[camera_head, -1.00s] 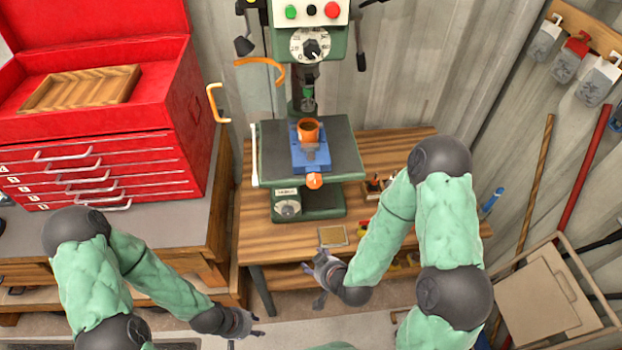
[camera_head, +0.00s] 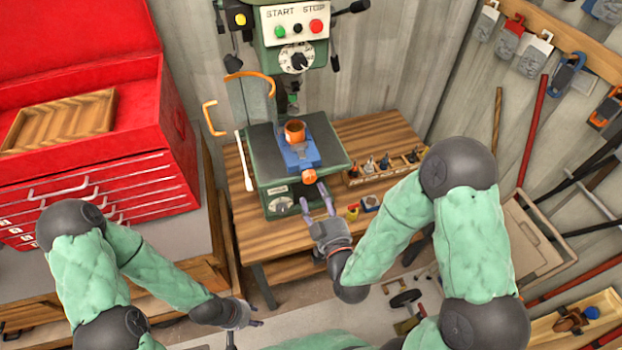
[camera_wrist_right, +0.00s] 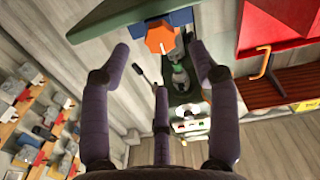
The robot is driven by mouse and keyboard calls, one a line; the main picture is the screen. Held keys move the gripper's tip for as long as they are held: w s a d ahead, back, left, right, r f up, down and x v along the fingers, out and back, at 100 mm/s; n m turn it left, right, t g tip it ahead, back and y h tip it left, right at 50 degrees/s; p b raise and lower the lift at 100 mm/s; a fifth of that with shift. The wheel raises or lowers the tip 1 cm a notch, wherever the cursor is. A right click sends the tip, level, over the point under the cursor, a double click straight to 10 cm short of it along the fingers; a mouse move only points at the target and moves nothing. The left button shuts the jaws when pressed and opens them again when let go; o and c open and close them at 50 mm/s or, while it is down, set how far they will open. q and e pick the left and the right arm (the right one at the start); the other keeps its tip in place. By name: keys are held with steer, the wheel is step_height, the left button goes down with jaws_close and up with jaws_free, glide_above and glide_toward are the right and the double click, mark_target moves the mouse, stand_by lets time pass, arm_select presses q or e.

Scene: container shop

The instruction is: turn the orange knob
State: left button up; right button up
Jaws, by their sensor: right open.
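The orange knob (camera_head: 309,176) sits on the front end of the blue vise (camera_head: 300,154) on the drill press table (camera_head: 262,160). In the right wrist view the orange knob (camera_wrist_right: 160,37) shows large, beyond and between the spread fingers. My right gripper (camera_head: 318,202) is open and empty, just in front of and below the knob, apart from it. Its fingers also show in the right wrist view (camera_wrist_right: 160,75). My left gripper (camera_head: 246,318) hangs low, left of the right one and far from the knob; its fingers are too small to judge.
An orange cup-like part (camera_head: 295,131) stands on the vise. The drill press head (camera_head: 293,30) is above it. A wooden tool rack (camera_head: 385,166) lies right on the bench (camera_head: 237,222). A red tool chest (camera_head: 90,170) stands left.

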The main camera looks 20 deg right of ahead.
mark_target(310, 180)
steer(key=w, duration=0.6)
steer(key=shift+w+a+p, duration=0.15)
steer(key=shift+w+p, duration=0.2)
steer(key=c, duration=1.2)
